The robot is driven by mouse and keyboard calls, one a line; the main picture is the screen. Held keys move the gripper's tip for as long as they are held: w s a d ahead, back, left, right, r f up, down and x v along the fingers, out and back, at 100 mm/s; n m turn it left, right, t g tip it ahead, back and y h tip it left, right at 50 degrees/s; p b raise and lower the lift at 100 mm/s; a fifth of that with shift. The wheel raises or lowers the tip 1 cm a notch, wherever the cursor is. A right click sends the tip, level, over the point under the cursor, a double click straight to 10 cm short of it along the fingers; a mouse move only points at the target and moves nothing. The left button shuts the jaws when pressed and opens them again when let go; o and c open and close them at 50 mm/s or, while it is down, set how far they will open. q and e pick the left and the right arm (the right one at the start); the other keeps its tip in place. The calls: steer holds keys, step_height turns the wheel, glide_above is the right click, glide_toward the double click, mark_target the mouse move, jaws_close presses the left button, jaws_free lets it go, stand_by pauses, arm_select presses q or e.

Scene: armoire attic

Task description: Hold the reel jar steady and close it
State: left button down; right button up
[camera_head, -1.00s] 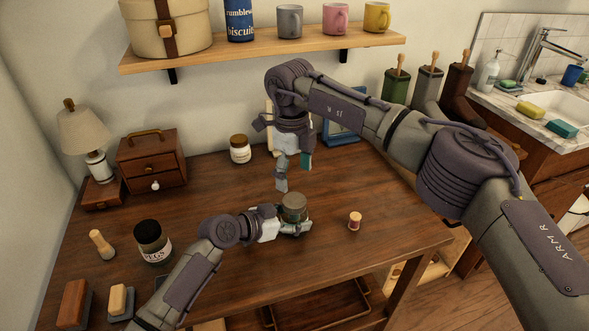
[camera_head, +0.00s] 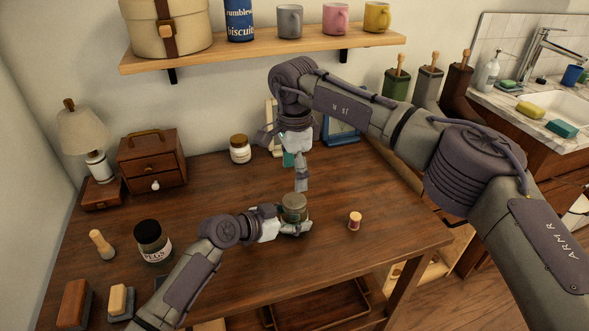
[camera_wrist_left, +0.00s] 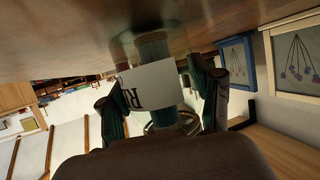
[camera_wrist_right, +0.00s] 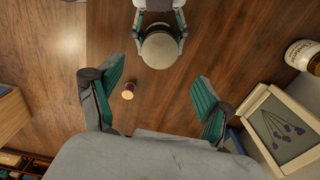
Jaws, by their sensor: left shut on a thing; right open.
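The reel jar (camera_head: 294,207) stands upright on the wooden table, a small greenish jar. My left gripper (camera_head: 283,226) is shut around the jar's side, low near the table. My right gripper (camera_head: 297,174) is open and empty, pointing down above and behind the jar. Its two teal-padded fingers stand wide apart in the right wrist view (camera_wrist_right: 158,88).
A small red thread reel (camera_head: 355,221) stands right of the jar. A white-labelled jar (camera_head: 240,149) and picture frames (camera_head: 342,126) are at the back. A shelf (camera_head: 270,47) hangs above. The table's front middle is clear.

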mark_target(294, 200)
step_height(294, 200, down, 8)
steer(key=shift+r, duration=0.15)
stand_by(0.4)
steer(key=c, duration=1.2)
steer(key=m, duration=1.2)
steer(key=shift+m, duration=0.3)
steer(key=o, duration=1.3)
